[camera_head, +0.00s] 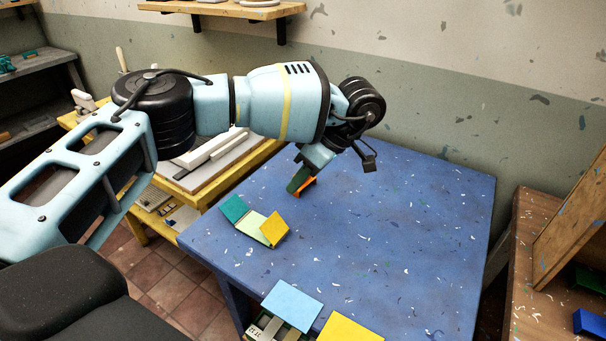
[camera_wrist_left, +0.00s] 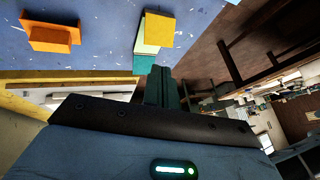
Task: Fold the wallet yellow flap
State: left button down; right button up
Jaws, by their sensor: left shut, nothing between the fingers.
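The wallet lies on the blue table, left of its middle in the head view, with a pale green middle panel (camera_head: 252,223), a teal flap (camera_head: 235,208) and a yellow flap (camera_head: 273,229). Both flaps stand up at a slant, not folded flat. In the left wrist view the yellow flap (camera_wrist_left: 160,30) shows beyond the fingers and the teal flap (camera_wrist_left: 143,63) is nearer. My left gripper (camera_head: 294,184) is shut and empty, behind and right of the wallet and apart from it; its fingers (camera_wrist_left: 162,80) also show in the wrist view. My right gripper is not in view.
An orange piece (camera_head: 307,187) is partly hidden behind my left fingers; it shows whole in the wrist view (camera_wrist_left: 50,36). A light blue panel (camera_head: 293,302) and a larger yellow panel (camera_head: 348,329) are at the near edge. The blue table (camera_head: 400,230) is clear to the right.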

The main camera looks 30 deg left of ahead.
aim_at(273, 219)
pick_arm(q)
jog(key=b+x, duration=0.1)
jog(key=x, duration=0.4)
jog(key=shift+f+b, duration=0.1)
jog(key=shift+b, duration=0.2)
jog(key=shift+b+x, duration=0.35)
jog(key=shift+x, duration=1.35)
jog(key=shift+s, duration=0.1)
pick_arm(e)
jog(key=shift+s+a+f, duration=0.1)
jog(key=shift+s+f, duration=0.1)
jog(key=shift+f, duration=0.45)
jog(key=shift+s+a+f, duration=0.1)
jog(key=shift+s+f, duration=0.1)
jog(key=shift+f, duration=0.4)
pick_arm(q)
jog(key=shift+f, duration=0.1)
jog(key=shift+a+f, duration=0.5)
jog(key=shift+f, duration=0.05)
jog(key=shift+a+f, duration=0.1)
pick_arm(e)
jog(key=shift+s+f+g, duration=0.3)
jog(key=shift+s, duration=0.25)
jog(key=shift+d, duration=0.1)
